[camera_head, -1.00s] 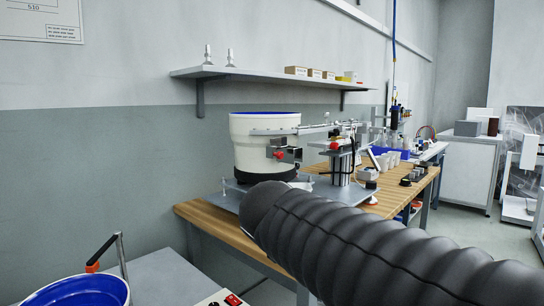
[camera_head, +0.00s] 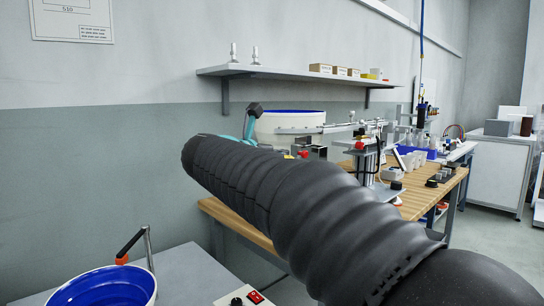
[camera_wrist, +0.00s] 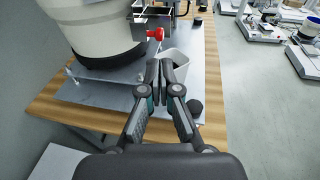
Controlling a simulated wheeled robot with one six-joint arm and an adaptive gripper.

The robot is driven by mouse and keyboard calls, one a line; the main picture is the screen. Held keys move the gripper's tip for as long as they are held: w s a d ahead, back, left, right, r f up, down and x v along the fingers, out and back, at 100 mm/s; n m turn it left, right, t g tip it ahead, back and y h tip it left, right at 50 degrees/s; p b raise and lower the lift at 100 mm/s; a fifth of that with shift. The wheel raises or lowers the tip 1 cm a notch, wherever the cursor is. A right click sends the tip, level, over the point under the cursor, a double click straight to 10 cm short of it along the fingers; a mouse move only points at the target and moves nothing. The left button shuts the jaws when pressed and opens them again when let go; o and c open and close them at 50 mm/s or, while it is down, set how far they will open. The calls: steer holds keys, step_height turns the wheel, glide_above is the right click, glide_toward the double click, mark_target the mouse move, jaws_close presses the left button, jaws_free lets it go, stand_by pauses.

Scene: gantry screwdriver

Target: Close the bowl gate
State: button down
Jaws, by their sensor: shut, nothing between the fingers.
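The white bowl feeder (camera_head: 290,122) with a blue rim stands on a metal plate on the wooden bench. A red knob (camera_head: 303,154) sits by the grey bracket at its front right. My arm hides the bowl's lower part. In the wrist view the bowl (camera_wrist: 97,30) is at upper left and the red knob (camera_wrist: 155,33) is just above my fingertips in the picture. My gripper (camera_wrist: 160,75) is shut and empty, apart from the knob, in front of a light grey cup (camera_wrist: 176,62). I cannot tell the gate's position.
The bench (camera_head: 217,209) holds a screwdriver stand and small containers to the right. A shelf (camera_head: 290,75) hangs above. A blue bowl (camera_head: 105,287) and an orange-tipped handle (camera_head: 130,243) stand at lower left. The metal plate (camera_wrist: 105,92) has bare room left of my fingers.

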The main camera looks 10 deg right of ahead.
mark_target(303, 154)
steer(key=x, duration=0.8)
steer(key=shift+w+d, duration=0.1)
steer(key=shift+d, duration=0.05)
steer(key=w+d, duration=0.1)
steer(key=w+d+p, duration=0.1)
steer(key=d, duration=0.1)
steer(key=shift+w+d, duration=0.2)
steer(key=shift+w, duration=0.05)
steer(key=shift+r, duration=0.1)
